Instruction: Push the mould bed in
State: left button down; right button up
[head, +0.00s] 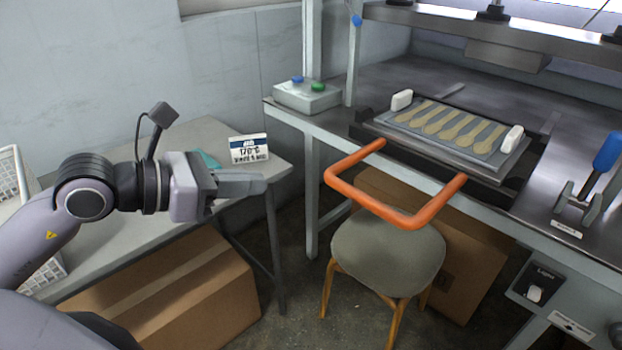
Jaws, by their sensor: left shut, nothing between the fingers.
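The mould bed (388,137) is a grey plate on the press table, with a row of spoon-shaped wooden blanks (455,128) on it and a white block at each end. An orange U-shaped handle (405,218) sticks out from its front, past the table's front edge and above a stool. My left gripper (262,184) is shut and empty. It is over the side table's right end, left of the orange handle and apart from it. My right gripper is not in view.
A stool (388,252) stands below the handle. A button box (307,96) sits at the press table's left corner. A small sign (248,148) stands on the side table (225,135). A blue-handled lever (606,152) is at right. Cardboard boxes (165,290) are below.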

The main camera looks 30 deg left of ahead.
aim_at(326, 180)
pick_arm(q)
jog(key=p+x, duration=0.1)
jog(key=x, duration=0.9)
jog(key=shift+r+p, duration=0.1)
jog(key=shift+p, duration=0.25)
jog(key=shift+w+d+f, duration=0.25)
jog(key=shift+w, duration=0.2)
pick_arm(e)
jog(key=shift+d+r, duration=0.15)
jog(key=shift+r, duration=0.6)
pick_arm(q)
jog(key=shift+w, duration=0.15)
